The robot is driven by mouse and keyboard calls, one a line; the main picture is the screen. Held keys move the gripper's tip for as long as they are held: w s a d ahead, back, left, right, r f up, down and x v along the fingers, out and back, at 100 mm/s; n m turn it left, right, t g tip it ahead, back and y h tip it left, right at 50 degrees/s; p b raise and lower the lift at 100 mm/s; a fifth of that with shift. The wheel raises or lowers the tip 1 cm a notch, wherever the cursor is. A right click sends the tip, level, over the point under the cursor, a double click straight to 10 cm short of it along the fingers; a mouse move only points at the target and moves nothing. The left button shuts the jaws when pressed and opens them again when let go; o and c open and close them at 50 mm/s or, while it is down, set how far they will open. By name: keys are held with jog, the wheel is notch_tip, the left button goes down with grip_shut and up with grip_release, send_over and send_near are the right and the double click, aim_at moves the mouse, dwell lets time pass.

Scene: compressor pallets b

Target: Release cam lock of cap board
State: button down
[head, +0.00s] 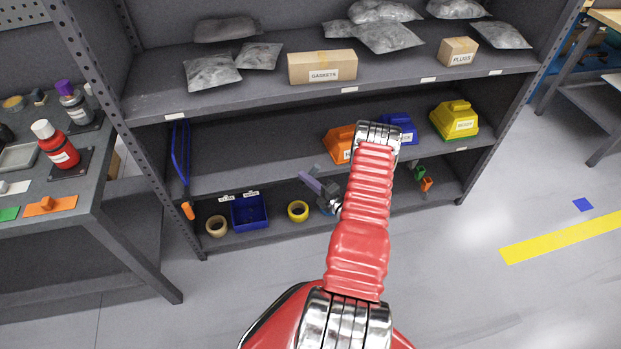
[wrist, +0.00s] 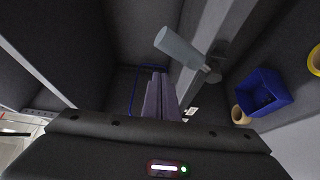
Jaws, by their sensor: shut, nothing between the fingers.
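My gripper (head: 311,182) shows as purple-grey fingers in front of the lower shelf in the head view, left of my red arm. In the wrist view its fingers (wrist: 158,82) are together and empty. A grey-blue cylinder (wrist: 180,47) with a small metal end stands out just right of the fingertips, apart from them in the picture. I cannot tell whether it is the cam lock's handle. No cap board can be made out for certain. My arm hides part of the shelf behind it.
A blue bin (head: 249,212) sits on the bottom shelf between tape rolls (head: 216,226) (head: 298,211). Orange (head: 339,144) and yellow (head: 454,120) bins stand on the middle shelf. A blue loop (head: 180,152) is at the left post.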

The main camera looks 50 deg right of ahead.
jog(key=s+a+f, duration=0.2)
jog(key=s, duration=0.7)
jog(key=shift+s, duration=0.15)
jog(key=shift+f+n, duration=0.1)
jog(key=shift+n, duration=0.2)
dwell(0.3)
